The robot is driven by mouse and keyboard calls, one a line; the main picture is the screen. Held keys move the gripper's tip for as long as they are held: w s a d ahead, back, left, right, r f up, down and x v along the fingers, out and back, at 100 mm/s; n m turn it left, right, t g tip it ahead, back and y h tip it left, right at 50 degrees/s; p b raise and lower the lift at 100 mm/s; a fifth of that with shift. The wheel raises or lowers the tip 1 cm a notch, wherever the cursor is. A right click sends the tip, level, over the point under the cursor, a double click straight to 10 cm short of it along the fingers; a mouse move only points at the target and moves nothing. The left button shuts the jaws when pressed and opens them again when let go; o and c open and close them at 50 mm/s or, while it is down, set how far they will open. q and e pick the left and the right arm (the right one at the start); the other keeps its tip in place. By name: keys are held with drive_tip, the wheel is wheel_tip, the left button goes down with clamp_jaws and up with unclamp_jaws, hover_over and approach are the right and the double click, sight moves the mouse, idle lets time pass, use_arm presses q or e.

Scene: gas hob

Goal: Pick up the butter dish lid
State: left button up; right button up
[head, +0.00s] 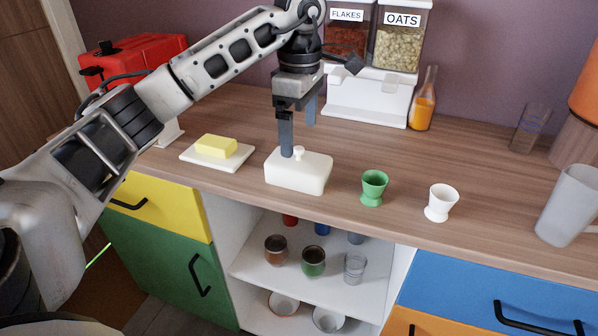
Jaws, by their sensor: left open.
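The butter dish lid (297,175) is a white rounded box with a small knob on top, standing on the wooden counter in the middle of the head view. The butter dish base (236,160) is a flat white plate to its left, with a yellow block of butter (216,146) on it. My left gripper (299,139) points down over the lid, its two dark fingers open and apart. The nearer-left finger overlaps the lid's top beside the knob in the picture; I cannot tell if it touches. My right gripper is not in view.
A green egg cup (374,188) and a white egg cup (441,203) stand right of the lid. Behind are cereal dispensers (370,98) and an orange bottle (424,103). A frosted jug (568,207) and a glass (530,128) stand at right. Shelves with cups are below.

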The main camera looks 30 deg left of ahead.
sight(299, 148)
use_arm(q)
drive_tip(key=f, duration=0.7)
drive_tip(key=shift+s+d+f, duration=0.1)
drive_tip(key=shift+s+d, duration=0.05)
drive_tip(key=shift+s, duration=0.2)
drive_tip(key=c, duration=1.2)
